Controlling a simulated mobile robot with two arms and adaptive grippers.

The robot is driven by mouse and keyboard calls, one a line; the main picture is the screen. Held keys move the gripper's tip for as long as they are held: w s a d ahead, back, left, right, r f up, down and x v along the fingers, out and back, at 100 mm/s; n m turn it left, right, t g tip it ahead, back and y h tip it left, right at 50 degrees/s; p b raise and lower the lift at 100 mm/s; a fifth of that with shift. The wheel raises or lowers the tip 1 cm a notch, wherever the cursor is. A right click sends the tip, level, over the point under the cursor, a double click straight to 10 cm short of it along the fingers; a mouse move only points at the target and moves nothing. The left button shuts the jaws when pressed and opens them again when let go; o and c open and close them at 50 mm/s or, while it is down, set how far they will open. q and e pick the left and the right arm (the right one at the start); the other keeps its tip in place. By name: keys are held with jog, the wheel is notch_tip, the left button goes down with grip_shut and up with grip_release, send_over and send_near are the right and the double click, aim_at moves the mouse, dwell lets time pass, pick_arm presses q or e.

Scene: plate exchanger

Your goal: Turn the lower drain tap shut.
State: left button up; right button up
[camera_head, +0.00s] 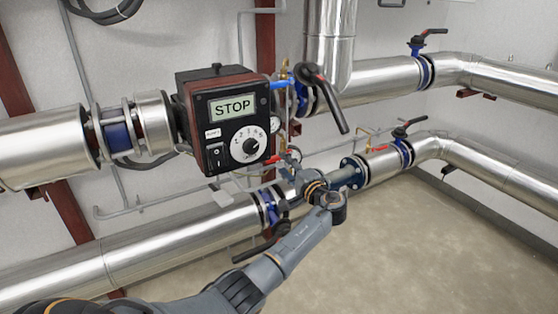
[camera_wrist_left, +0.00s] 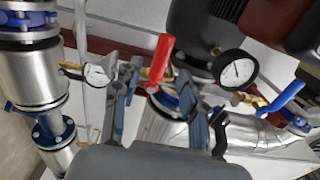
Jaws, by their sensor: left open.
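A tap with a red lever (camera_wrist_left: 160,58) shows in the left wrist view, just beyond and between my left gripper's fingers. In the head view a small red lever (camera_head: 274,159) shows beside the lower pipe, close to my left gripper. My left gripper (camera_wrist_left: 170,108) is open, with a finger on each side of the picture's middle and nothing seen held. In the head view the gripper (camera_head: 297,172) is small and partly hidden by my wrist. I cannot tell whether a finger touches the lever. The tap's body is partly hidden. My right gripper is in neither view.
A control box reading STOP (camera_head: 232,118) stands above and left of the gripper. A pressure gauge (camera_wrist_left: 236,70) and a blue lever (camera_wrist_left: 281,97) are close by. A black-handled valve (camera_head: 322,92) is above. The lower pipe (camera_head: 150,250) runs alongside my arm. The floor at right is clear.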

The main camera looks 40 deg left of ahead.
pick_arm(q)
jog(key=v, duration=0.6)
jog(key=shift+d, duration=0.3)
jog(key=shift+s+f, duration=0.1)
